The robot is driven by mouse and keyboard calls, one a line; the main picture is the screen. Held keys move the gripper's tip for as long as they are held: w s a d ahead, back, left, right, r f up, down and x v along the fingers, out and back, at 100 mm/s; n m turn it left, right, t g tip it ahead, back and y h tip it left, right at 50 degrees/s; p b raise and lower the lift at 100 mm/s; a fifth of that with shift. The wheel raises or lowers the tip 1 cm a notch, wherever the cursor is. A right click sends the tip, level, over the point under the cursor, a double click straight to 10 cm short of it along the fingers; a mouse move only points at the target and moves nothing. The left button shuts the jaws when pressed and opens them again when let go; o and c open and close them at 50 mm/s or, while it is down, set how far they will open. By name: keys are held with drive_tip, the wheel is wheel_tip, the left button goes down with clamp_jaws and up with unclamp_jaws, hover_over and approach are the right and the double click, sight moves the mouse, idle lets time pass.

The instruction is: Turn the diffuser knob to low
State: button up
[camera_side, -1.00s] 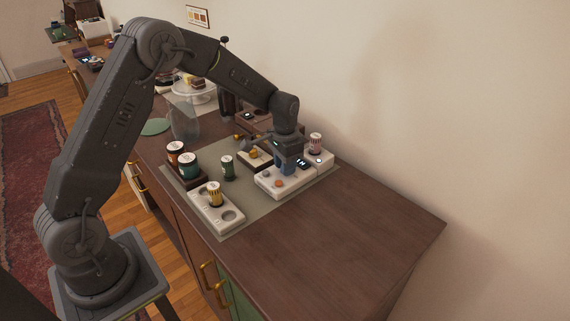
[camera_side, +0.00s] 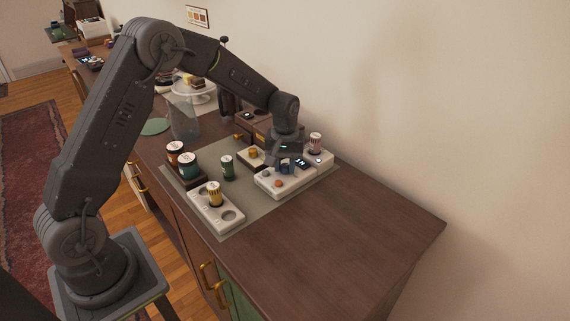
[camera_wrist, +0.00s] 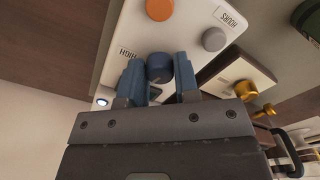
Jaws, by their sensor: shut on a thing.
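The white control panel (camera_side: 263,188) lies on the grey mat near the wall. It fills the top of the wrist view (camera_wrist: 118,50). My gripper (camera_wrist: 159,72) points down at it, its blue fingers shut on the dark blue knob (camera_wrist: 160,66), one finger on each side. In the side view my gripper (camera_side: 287,167) hides most of that knob. A "HIGH" label lies beside the left finger in the wrist view. An orange knob (camera_wrist: 159,9) and a grey knob (camera_wrist: 214,39) stand apart from the fingers. The knob's pointer is not visible.
A white tray (camera_side: 216,218) with a yellow-striped jar is at the mat's front. A pink-striped jar (camera_side: 315,143) is behind the panel. A small white box with a brass piece (camera_side: 252,153) sits close by. The right counter is clear.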

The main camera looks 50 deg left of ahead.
sight(285, 165)
drive_tip(key=shift+n, duration=1.1)
drive_tip(key=o, duration=0.9)
wheel_tip(285, 165, up, 14)
drive_tip(key=shift+f, duration=0.1)
